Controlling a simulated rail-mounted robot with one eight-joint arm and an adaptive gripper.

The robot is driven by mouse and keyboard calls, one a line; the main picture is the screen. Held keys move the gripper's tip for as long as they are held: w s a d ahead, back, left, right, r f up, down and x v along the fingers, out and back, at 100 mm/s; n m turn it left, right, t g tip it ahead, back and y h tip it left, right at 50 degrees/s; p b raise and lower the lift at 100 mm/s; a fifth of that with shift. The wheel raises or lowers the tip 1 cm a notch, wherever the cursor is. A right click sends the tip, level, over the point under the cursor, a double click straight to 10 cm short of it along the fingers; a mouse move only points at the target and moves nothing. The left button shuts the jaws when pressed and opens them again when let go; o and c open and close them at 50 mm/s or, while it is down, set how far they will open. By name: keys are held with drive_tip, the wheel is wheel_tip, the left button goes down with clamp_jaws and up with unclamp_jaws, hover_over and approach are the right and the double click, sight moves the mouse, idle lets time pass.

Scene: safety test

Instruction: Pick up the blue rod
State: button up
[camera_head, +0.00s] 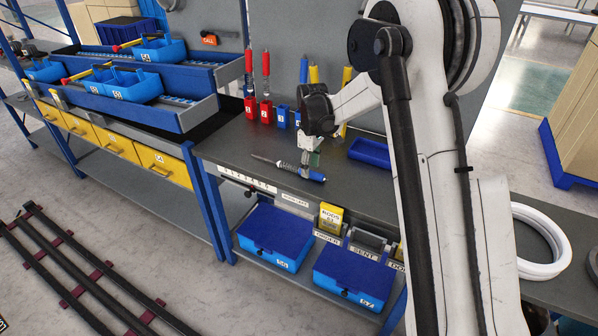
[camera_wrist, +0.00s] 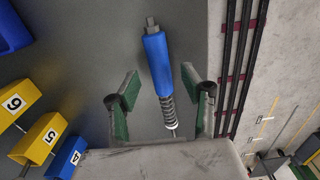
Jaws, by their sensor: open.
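A blue rod (camera_head: 316,177) with a thin dark shaft lies on the grey worktop near its front edge. In the wrist view, the rod (camera_wrist: 157,62) shows a blue body, a metal tip, and a coil spring with a white collar. My gripper (camera_head: 309,158) is above the rod, pointing down. In the wrist view, my gripper (camera_wrist: 161,82) is open, with one green-padded finger on each side of the rod and visible gaps between. The rod's lower part runs toward the palm, where its end is hard to see. Another blue rod (camera_head: 303,69) stands upright behind.
Red rods (camera_head: 266,66) stand in red holders left of my gripper; yellow rods (camera_head: 346,76) stand behind. Numbered yellow holders (camera_wrist: 40,137) are at left in the wrist view. A blue tray (camera_head: 370,152) lies to the right. Blue bins (camera_head: 276,232) sit below the worktop.

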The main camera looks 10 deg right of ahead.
wheel_tip(320, 180, down, 2)
drive_tip(key=shift+f, duration=0.25)
drive_tip(key=shift+c, duration=0.2)
clamp_jaws()
drive_tip(key=shift+r, duration=0.15)
